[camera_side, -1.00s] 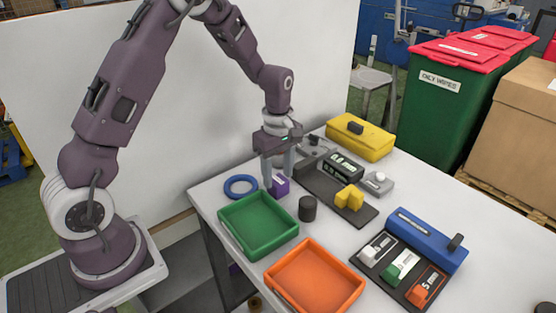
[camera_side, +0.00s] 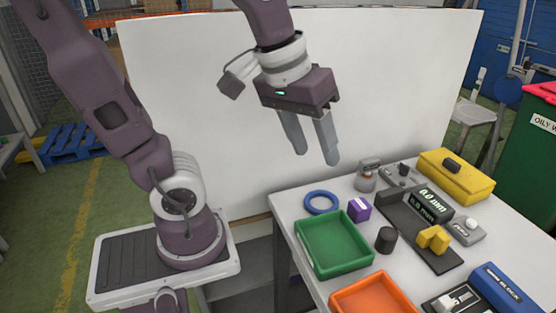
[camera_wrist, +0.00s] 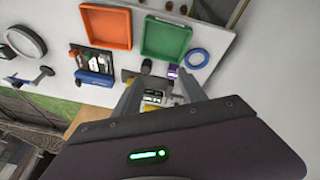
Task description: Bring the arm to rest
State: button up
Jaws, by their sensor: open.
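My gripper (camera_side: 318,158) is open and empty, raised well above the table in front of the white panel. Its fingers also show in the wrist view (camera_wrist: 160,97), apart with nothing between them. Below it, a purple block (camera_side: 359,209) stands on the table (camera_side: 290,205) beside a blue ring (camera_side: 321,202) and a green tray (camera_side: 333,244). The gripper touches none of these.
An orange tray (camera_side: 374,297), a dark cylinder (camera_side: 385,240), a yellow case (camera_side: 456,176), a yellow angled piece (camera_side: 433,239) and a blue block (camera_side: 497,289) are on the table. A white panel (camera_side: 200,110) stands behind. The air around the gripper is clear.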

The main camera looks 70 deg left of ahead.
jog(key=s+f+m+t, duration=0.1)
jog(key=s+m, duration=0.4)
jog(key=s, duration=0.2)
jog(key=shift+d+t, duration=0.3)
jog(key=shift+d, duration=0.1)
